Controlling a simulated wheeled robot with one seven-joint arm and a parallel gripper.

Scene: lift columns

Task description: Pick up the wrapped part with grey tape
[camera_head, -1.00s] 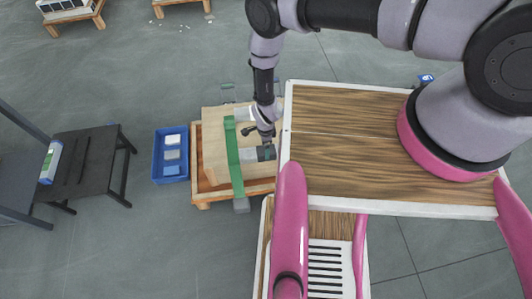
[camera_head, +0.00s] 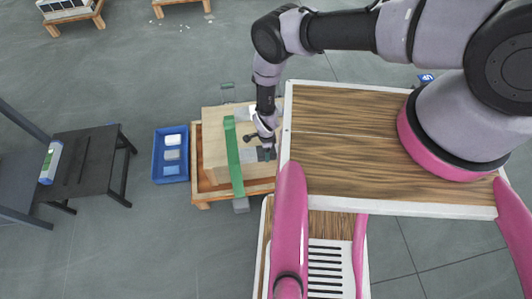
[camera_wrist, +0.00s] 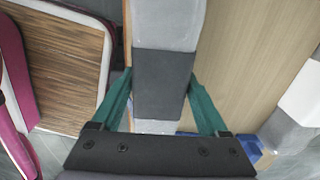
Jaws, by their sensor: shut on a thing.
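The wrapped part with grey tape (camera_wrist: 163,85) is a light grey bundle with a dark grey band around its middle. In the wrist view my gripper (camera_wrist: 160,78) has its green fingers on either side of that band, shut on it. In the head view the part (camera_head: 249,156) lies on top of a wooden box (camera_head: 214,150), near its right edge. My gripper (camera_head: 266,150) is over the part's right end and partly hides it. I cannot tell whether the part is clear of the box top.
A second wrapped part (camera_wrist: 303,98) with a white band lies to the right in the wrist view. A green strip (camera_head: 233,158) crosses the box. A blue bin (camera_head: 157,155) with several items stands left. My wood-topped deck is close on the right.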

